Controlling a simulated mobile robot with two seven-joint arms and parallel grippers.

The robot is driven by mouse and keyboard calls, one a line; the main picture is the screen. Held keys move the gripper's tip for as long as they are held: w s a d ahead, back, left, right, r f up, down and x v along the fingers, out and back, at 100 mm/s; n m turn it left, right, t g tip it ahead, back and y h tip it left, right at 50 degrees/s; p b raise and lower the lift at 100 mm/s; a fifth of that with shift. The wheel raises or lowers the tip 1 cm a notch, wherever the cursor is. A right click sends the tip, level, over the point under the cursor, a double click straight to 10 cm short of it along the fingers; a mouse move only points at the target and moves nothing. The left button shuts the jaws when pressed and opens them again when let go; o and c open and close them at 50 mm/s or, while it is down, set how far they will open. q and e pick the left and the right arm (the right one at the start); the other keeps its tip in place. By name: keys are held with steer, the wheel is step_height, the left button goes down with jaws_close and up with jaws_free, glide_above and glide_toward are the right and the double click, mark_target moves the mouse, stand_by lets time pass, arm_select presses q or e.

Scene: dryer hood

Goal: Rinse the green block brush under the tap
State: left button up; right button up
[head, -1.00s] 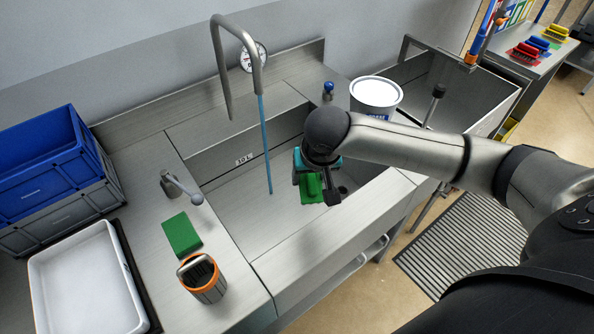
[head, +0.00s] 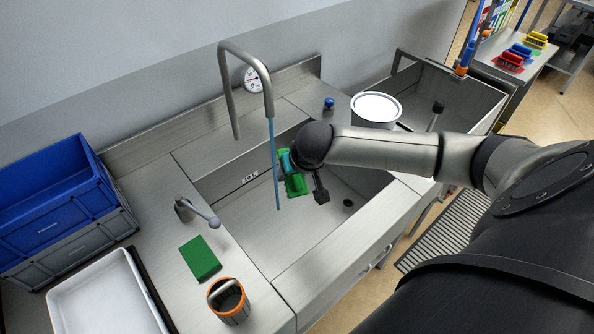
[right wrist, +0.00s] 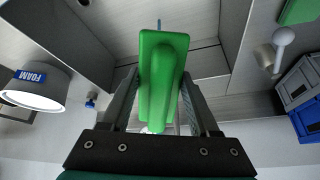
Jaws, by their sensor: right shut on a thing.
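The green block brush (head: 296,184) is held over the sink basin (head: 300,232). My right gripper (right wrist: 160,100) is shut on its green handle, which fills the middle of the right wrist view (right wrist: 158,84). In the head view the gripper's fingers are largely hidden behind its wrist. The tap (head: 252,86) arches over the basin, and a thin blue stream of water (head: 275,165) falls from its spout. The brush is close beside the stream, to its right; I cannot tell whether they touch. The tap lever (head: 198,211) is on the left counter. My left gripper is not in view.
A green pad (head: 200,258) and an orange-rimmed container (head: 228,300) stand on the left counter, near a white tray (head: 105,300) and stacked blue and grey crates (head: 55,205). A white FOAM bucket (head: 376,109) stands behind my right arm.

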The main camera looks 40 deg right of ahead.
steer(key=w+d+f+b, duration=0.2)
steer(key=w+b, duration=0.5)
steer(key=w, duration=0.3)
steer(key=shift+w+d, duration=0.15)
steer(key=shift+w, duration=0.2)
steer(key=shift+s, duration=0.1)
stand_by(0.4)
steer(key=s+p, duration=0.2)
steer(key=p, duration=0.1)
steer(key=s+a+p, duration=0.1)
steer(key=s+p, duration=0.1)
steer(key=s, duration=0.1)
steer(key=shift+p, duration=0.4)
steer(key=shift+s+a+p, duration=0.2)
steer(key=shift+s+p, duration=0.35)
steer(key=shift+s, duration=0.05)
steer(key=shift+s+a+p, duration=0.15)
steer(key=shift+s+p, duration=0.4)
steer(key=shift+s, duration=0.2)
